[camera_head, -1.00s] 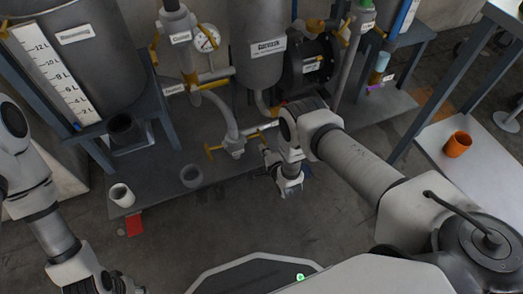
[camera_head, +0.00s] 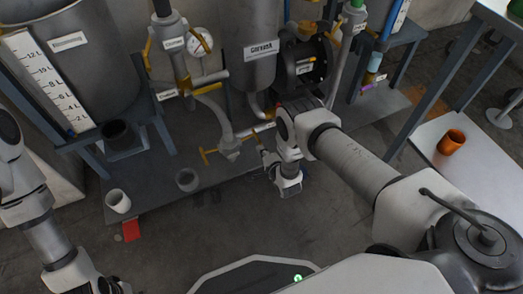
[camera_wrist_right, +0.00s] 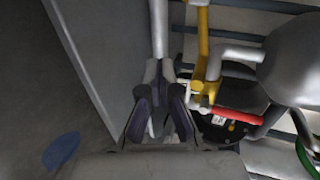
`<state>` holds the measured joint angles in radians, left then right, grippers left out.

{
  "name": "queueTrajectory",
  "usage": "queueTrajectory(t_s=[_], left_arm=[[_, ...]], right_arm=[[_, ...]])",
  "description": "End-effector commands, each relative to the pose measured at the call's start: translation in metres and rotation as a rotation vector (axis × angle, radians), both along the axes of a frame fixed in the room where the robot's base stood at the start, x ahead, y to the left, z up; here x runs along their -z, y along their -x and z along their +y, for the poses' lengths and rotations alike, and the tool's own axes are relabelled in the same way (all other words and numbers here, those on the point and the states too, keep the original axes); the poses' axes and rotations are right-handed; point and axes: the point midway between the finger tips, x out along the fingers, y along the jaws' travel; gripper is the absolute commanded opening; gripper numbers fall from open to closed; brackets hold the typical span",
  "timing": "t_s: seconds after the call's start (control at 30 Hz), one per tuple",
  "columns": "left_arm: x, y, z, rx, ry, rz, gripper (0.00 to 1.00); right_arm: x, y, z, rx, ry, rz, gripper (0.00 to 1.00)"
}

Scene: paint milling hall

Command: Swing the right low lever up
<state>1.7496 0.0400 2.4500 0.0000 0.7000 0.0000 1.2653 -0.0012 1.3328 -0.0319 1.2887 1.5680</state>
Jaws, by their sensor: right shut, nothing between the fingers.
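A low pipe valve (camera_head: 230,146) has a yellow lever (camera_head: 207,155) on its left. Another small yellow piece (camera_head: 256,137) shows to the right, close to my right gripper. I cannot tell for sure which is the right low lever. My right gripper (camera_head: 265,157) is beside this low pipework, partly hidden by its own wrist. In the right wrist view its fingers (camera_wrist_right: 160,100) are shut and empty, with a grey pipe beyond the tips. A yellow handle (camera_wrist_right: 203,50) and a red bar (camera_wrist_right: 238,116) are right of the fingers. My left gripper (camera_head: 95,287) is cut off at the lower left.
A white cup (camera_head: 118,201) and a grey cup (camera_head: 187,180) stand on the low platform. A scaled tank (camera_head: 85,60) and a middle tank (camera_head: 250,65) stand behind. An orange cup (camera_head: 452,142) sits on the right-hand shelf (camera_head: 470,190). The floor in front is open.

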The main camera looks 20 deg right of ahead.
Motion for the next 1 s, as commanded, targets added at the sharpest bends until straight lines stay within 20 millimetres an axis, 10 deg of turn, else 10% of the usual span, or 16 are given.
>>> queueTrajectory(t_s=[0.33,1.0], left_arm=[[-0.004,0.000,0.000,0.000,0.000,0.000,0.40],[-0.045,0.000,0.000,0.000,0.000,0.000,0.40]], right_arm=[[-0.001,0.005,0.000,0.000,0.000,0.001,0.00],[0.000,0.091,-0.003,0.000,0.000,0.002,0.00]])
